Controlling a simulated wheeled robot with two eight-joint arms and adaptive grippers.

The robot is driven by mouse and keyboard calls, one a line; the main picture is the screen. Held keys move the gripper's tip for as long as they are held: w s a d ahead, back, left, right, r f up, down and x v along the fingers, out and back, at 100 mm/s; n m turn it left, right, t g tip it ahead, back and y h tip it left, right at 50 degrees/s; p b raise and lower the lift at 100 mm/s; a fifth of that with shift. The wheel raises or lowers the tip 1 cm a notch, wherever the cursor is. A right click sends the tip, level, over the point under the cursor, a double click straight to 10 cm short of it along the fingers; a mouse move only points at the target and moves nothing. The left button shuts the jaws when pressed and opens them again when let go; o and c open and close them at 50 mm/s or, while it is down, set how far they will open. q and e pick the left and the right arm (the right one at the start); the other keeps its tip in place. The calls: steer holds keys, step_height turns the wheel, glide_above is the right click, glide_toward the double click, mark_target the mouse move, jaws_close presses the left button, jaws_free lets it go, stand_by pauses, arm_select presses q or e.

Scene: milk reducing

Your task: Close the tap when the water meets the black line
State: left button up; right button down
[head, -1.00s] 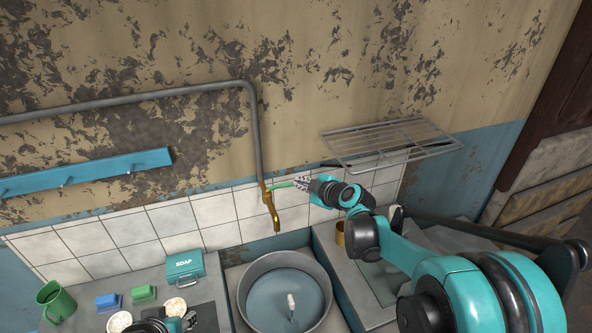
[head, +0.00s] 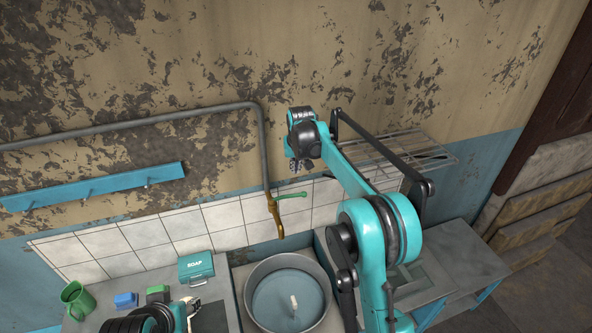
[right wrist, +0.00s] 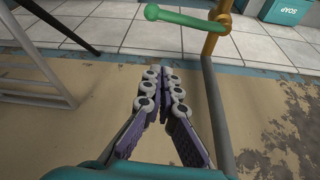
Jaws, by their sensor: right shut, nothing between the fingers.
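The brass tap (head: 275,217) comes down the tiled wall on a grey pipe, above the round grey basin (head: 248,299). Its green handle (head: 291,195) points right in the head view and also shows in the right wrist view (right wrist: 187,19). Bluish water (head: 275,297) lies in the basin around a small white upright thing (head: 294,304). I cannot make out a black line or a stream. My right gripper (head: 298,166) is shut and empty, above the handle and apart from it. My left gripper (head: 190,311) is partly visible at the bottom edge; its fingers are unclear.
A teal soap box (head: 196,267), a green mug (head: 77,299), a blue block (head: 125,300) and a green block (head: 158,293) stand left of the basin. A wire rack (head: 400,155) sticks out from the wall behind my right arm.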

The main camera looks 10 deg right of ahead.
mark_target(298, 194)
step_height(298, 194, down, 8)
steer(key=s, duration=0.1)
steer(key=shift+p, duration=0.45)
steer(key=shift+s, duration=0.15)
steer(key=shift+s+f+b, duration=0.1)
steer(key=shift+s+b, duration=0.6)
steer(key=shift+b, duration=0.3)
steer(key=shift+r, duration=0.2)
steer(key=shift+d+r, duration=0.1)
